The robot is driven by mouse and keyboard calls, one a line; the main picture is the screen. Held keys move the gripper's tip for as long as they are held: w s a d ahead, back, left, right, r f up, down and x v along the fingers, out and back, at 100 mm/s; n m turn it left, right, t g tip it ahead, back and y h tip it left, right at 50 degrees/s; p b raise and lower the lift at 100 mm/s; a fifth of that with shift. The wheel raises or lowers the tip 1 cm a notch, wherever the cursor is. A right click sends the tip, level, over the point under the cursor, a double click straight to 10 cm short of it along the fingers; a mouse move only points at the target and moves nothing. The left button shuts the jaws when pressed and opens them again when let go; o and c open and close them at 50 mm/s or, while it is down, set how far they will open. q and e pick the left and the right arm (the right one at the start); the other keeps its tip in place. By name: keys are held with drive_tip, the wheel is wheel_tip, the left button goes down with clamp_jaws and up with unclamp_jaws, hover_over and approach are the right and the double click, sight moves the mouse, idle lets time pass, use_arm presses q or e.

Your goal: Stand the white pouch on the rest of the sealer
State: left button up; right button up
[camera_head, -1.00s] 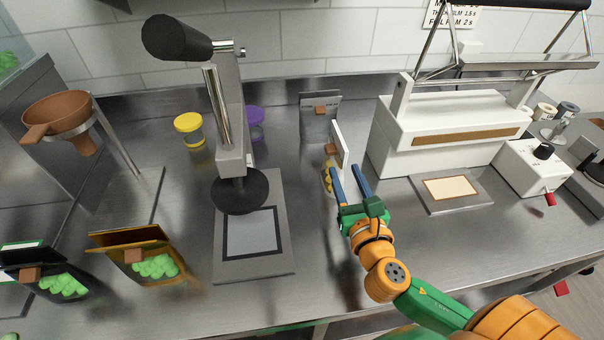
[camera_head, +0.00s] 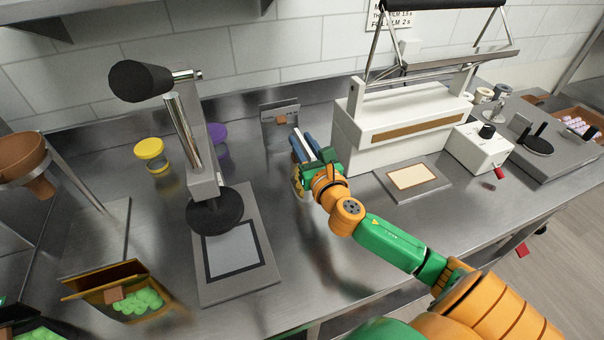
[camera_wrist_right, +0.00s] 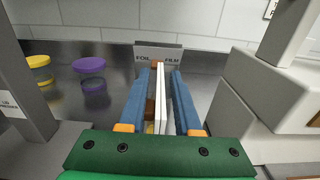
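The white pouch (camera_wrist_right: 161,100) stands upright between the fingers of my right gripper (camera_wrist_right: 158,88) in the right wrist view. A brown block and a bit of yellow show at its left side. Narrow gaps seem to show beside it, so the fingers look open around it. In the head view the right gripper (camera_head: 304,146) hides most of the pouch. The white sealer (camera_head: 400,128) stands right of the gripper, its arm raised. A grey plate with a cream pad (camera_head: 413,177), which may be the rest, lies in front of it. My left gripper is not in view.
A grey stand marked FOIL and FILM (camera_wrist_right: 158,52) is just behind the pouch. A press with a black handle (camera_head: 140,80) stands left, near yellow-lidded (camera_head: 150,150) and purple-lidded (camera_head: 217,133) jars. An open pouch of green gummies (camera_head: 130,300) is front left. A control box (camera_head: 480,148) is right.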

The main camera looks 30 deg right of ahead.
clamp_jaws()
idle(1.2)
